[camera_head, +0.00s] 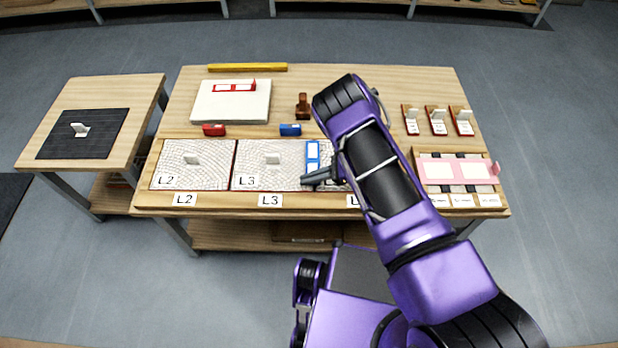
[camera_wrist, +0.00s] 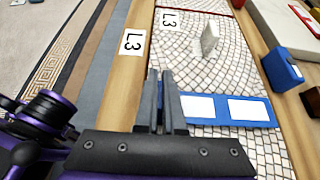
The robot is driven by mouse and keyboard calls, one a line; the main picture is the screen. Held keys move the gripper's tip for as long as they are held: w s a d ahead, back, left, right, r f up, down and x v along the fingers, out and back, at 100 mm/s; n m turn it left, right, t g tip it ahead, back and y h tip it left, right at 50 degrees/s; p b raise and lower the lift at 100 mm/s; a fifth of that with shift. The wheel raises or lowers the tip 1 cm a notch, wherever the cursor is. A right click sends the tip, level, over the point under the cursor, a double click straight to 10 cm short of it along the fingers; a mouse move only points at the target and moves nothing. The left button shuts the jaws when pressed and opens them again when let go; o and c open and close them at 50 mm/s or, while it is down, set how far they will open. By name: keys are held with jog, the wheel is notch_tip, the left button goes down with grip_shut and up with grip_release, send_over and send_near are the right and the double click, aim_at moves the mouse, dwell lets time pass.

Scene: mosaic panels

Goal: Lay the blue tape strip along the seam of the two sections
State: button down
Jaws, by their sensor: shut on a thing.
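The blue tape strip (camera_head: 313,155), with two white patches, is at the right end of the L3 section (camera_head: 255,181). It also shows in the wrist view (camera_wrist: 216,109), running across the mosaic. My gripper (camera_head: 318,178) is shut on the strip's near end; its fingers (camera_wrist: 166,90) hide that end. The L3 section fills the upper mosaic in the wrist view (camera_wrist: 228,75). The neighbouring section shows below the strip (camera_wrist: 262,142) and is mostly behind my arm in the head view. The seam between them is not visible. I cannot tell whether the strip touches the mosaic.
The L2 section (camera_head: 206,175) lies left of L3. White upright tabs stand on both sections (camera_head: 273,159). A red block (camera_head: 213,130), a blue block (camera_head: 290,130) and a brown stamp-like object (camera_head: 303,106) stand behind. A pink strip (camera_head: 450,171) lies at right.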

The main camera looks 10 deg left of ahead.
jog(key=shift+f+b, duration=0.4)
jog(key=shift+f, duration=0.15)
jog(key=c, duration=1)
grip_release()
jog(key=shift+r, duration=0.15)
jog(key=shift+r+p, duration=0.25)
jog(key=shift+p, duration=0.1)
jog(key=p+v, duration=0.1)
jog(key=v, duration=1.1)
jog(key=shift+r, duration=0.1)
